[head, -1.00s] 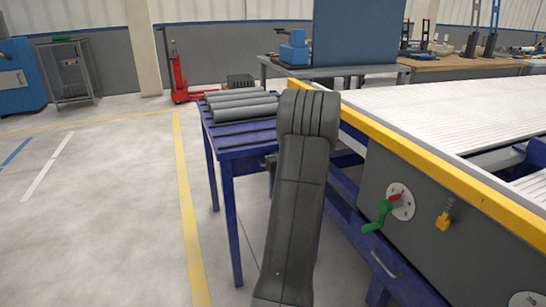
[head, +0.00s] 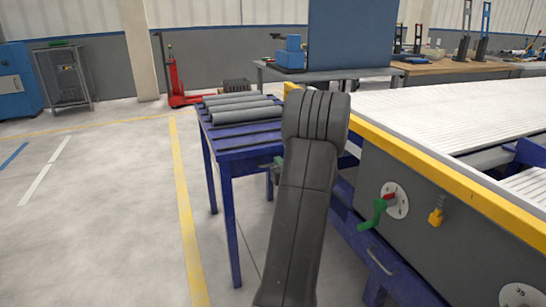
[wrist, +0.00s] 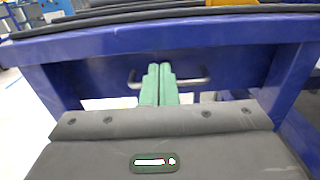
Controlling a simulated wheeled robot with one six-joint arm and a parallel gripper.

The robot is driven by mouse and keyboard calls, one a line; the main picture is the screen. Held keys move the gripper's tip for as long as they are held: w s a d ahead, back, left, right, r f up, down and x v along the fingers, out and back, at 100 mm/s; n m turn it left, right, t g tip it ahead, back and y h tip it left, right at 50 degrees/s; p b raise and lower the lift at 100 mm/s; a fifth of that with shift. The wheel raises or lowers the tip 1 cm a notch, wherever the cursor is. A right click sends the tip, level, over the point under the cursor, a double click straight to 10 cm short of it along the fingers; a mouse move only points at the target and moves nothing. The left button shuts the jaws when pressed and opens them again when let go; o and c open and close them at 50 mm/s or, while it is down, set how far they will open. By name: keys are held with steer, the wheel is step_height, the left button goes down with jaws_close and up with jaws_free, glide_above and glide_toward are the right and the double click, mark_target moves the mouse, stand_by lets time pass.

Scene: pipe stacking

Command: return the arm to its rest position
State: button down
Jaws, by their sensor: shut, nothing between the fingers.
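My gripper (wrist: 159,84) shows in the wrist view as two green fingers side by side, closed with nothing between them. Behind the fingertips are a grey bar handle (wrist: 196,82) and a blue frame. I cannot tell whether the fingers touch the handle. In the head view my dark grey arm rises in the middle, and a small part of the gripper (head: 276,164) shows at its left, beside the blue table. The rest of the gripper is hidden behind the arm.
Several grey pipes (head: 246,114) lie side by side on the far part of the blue table (head: 243,141). A yellow-edged conveyor (head: 440,148) with a green and red crank (head: 377,212) stands close on the right. The floor at left (head: 100,220) is clear.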

steer(key=v, duration=0.6)
steer(key=shift+s+p, duration=0.2)
steer(key=shift+p, duration=0.25)
steer(key=shift+w+f, duration=0.1)
